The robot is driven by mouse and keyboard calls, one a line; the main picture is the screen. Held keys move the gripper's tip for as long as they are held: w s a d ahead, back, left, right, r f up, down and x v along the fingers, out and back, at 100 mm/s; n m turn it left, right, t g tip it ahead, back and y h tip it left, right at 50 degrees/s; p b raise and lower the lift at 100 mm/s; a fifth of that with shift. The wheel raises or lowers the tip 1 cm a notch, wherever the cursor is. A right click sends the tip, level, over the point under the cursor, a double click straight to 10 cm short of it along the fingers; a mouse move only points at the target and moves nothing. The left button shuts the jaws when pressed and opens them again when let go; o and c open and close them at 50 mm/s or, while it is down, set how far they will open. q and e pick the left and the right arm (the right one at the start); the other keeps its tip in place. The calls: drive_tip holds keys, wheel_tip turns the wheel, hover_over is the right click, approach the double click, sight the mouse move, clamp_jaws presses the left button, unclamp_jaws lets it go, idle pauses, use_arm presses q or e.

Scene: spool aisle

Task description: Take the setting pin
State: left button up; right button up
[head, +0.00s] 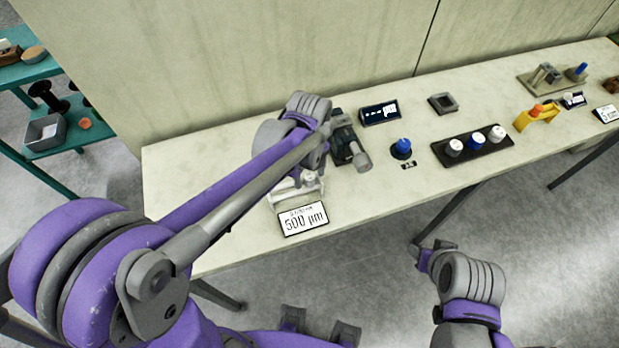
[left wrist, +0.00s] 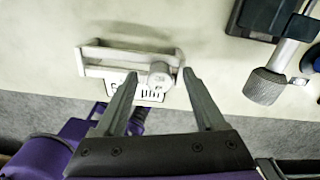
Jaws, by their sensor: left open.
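The setting pin appears to be the short, pale grey round-topped pin (left wrist: 161,73) beside a white bracket-like stand (left wrist: 128,60); I cannot tell how it is held there. The stand also shows in the head view (head: 287,194), behind the "500 µm" sign (head: 304,219), partly hidden by my left arm. My left gripper (left wrist: 159,78) is open and empty. In the left wrist view its fingertips lie to either side of the pin; their height and any contact are unclear. My right gripper (head: 434,255) hangs in front of the table, and its jaw state is unclear.
A dark device with a grey knurled knob (head: 362,161) stands close right of the stand. Further right are a dark display (head: 379,112), a blue-topped piece (head: 402,147), a black tray (head: 469,152) with several knobs and a yellow holder (head: 535,119). A wall rises behind the table.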

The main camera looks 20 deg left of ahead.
use_arm(q)
clamp_jaws()
idle(0.4)
